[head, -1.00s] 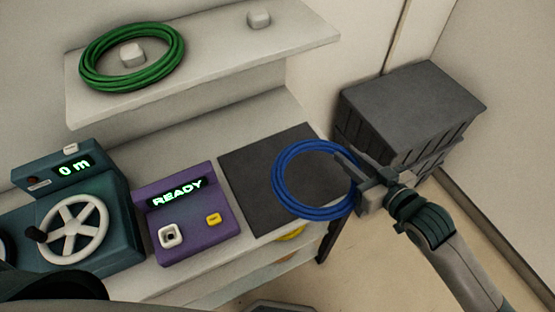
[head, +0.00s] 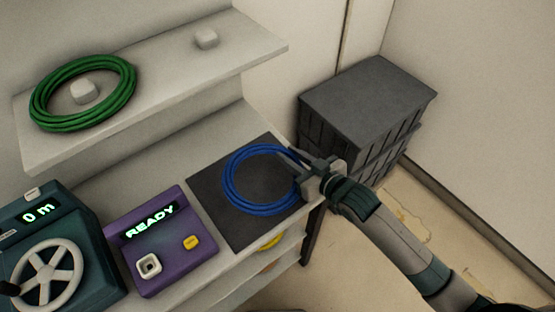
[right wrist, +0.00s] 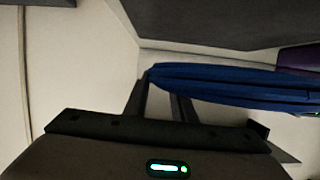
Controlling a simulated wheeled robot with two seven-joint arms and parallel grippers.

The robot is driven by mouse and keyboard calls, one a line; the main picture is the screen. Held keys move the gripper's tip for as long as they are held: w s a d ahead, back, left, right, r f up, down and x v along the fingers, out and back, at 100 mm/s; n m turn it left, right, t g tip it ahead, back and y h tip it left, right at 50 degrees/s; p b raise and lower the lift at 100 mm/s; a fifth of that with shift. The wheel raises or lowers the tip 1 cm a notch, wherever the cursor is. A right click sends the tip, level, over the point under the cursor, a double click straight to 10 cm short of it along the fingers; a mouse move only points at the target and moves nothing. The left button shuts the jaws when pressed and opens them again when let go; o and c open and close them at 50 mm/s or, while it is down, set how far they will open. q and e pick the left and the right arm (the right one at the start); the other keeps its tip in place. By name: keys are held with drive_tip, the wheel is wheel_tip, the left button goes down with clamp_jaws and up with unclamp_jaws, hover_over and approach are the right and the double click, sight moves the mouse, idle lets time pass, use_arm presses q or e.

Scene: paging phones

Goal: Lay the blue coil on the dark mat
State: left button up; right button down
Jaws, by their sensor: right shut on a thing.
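The blue coil (head: 230,192) is over the dark mat (head: 232,235) in the head view, covering its right part. My right gripper (head: 300,166) is shut on the coil's right side, near the mat's right edge. In the right wrist view the coil (right wrist: 225,82) runs from the fingers toward the right, seen nearly edge-on. I cannot tell whether the coil touches the mat. My left gripper is out of view.
A purple box (head: 165,250) reading READY stands left of the mat. A teal machine (head: 75,230) with a handwheel is at far left. Dark crates (head: 370,95) stand at the right.

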sight(278, 169)
drive_tip(key=w+a+f, duration=0.2)
drive_tip(key=w+a, duration=0.1)
drive_tip(key=shift+a+f+p, duration=0.15)
drive_tip(key=shift+f+p, duration=0.1)
drive_tip(key=shift+p, duration=0.1)
wheel_tip(278, 169, down, 3)
drive_tip(key=shift+r+p, duration=0.2)
drive_tip(key=shift+p, duration=0.25)
drive_tip(key=shift+f, duration=0.7)
drive_tip(key=c, duration=1.4)
unclamp_jaws()
drive_tip(key=shift+f, duration=0.1)
drive_tip(key=shift+c, duration=0.2)
